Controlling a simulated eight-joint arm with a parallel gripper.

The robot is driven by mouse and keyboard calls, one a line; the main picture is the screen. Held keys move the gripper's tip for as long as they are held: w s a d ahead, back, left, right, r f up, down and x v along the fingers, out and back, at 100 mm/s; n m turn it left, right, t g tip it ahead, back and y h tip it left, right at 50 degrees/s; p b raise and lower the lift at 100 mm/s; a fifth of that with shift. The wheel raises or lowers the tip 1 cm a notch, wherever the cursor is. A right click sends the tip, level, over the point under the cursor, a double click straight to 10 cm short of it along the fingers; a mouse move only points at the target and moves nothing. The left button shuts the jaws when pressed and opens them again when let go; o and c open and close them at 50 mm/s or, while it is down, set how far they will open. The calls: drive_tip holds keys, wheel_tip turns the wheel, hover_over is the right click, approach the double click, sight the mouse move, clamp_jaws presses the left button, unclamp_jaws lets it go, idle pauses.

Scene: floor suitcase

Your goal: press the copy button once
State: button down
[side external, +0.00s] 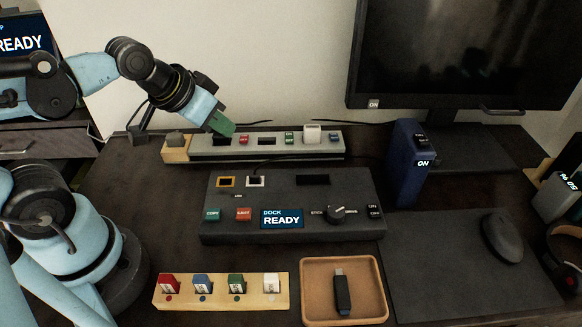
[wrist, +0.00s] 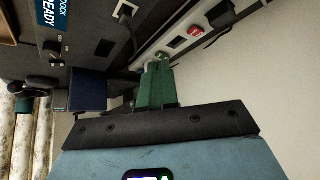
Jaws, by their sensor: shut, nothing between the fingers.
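The dock (side external: 290,236) is a dark box with a screen reading "DOCK READY". The copy button (side external: 212,214) is a small green button at the left of its front face, beside the red eject button (side external: 243,214). My gripper (side external: 220,127) has green fingers that are shut with nothing between them. They are at the left part of the grey power strip, behind the dock and away from the copy button. In the wrist view the fingers (wrist: 158,68) point at the strip; whether they touch it is unclear. The copy button cannot be made out there.
The power strip (side external: 265,155) holds several coloured switches and a white plug. A blue box (side external: 404,165) and a monitor stand at the right.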

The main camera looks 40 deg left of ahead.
drive_tip(key=n, duration=0.1)
drive_tip(key=r+n+g+h, duration=0.1)
drive_tip(key=n+g+h, duration=0.3)
drive_tip(key=n+h, duration=0.55)
hover_over(210, 214)
drive_tip(key=n+y, duration=0.2)
drive_tip(key=shift+r+n+y, duration=0.2)
drive_tip(key=shift+n+y, duration=0.05)
drive_tip(key=shift+n, duration=0.1)
drive_tip(key=shift+f, duration=4.35)
drive_tip(key=shift+f, duration=0.15)
drive_tip(key=shift+f, duration=0.3)
